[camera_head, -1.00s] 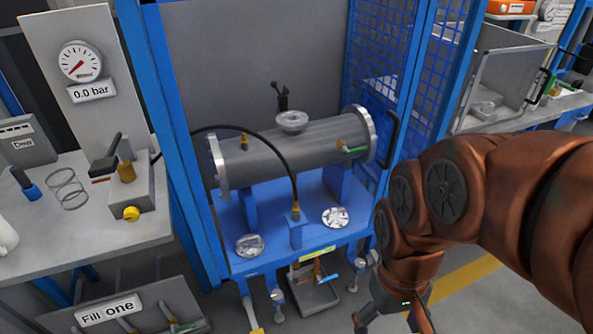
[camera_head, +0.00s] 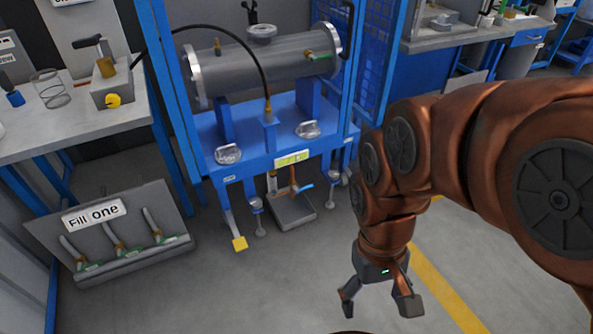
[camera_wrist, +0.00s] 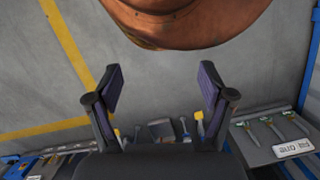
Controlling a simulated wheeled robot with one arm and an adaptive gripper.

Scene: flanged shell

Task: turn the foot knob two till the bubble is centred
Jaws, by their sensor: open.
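The blue stand (camera_head: 240,165) carries the grey flanged shell (camera_head: 270,65). A yellow-green bubble level (camera_head: 291,158) sits on the stand's front edge; its bubble is too small to place surely. Several feet with knobs hang under the stand, including a front one (camera_head: 256,205) and one at the right (camera_head: 333,178). Which is foot knob two I cannot tell. My gripper (camera_head: 378,300) is open and empty, low over the floor, right of and in front of the stand. In the wrist view its fingers (camera_wrist: 160,95) are spread, with nothing between them.
A grey tray (camera_head: 293,208) with a blue-handled valve lies under the stand. The floor in front is clear.

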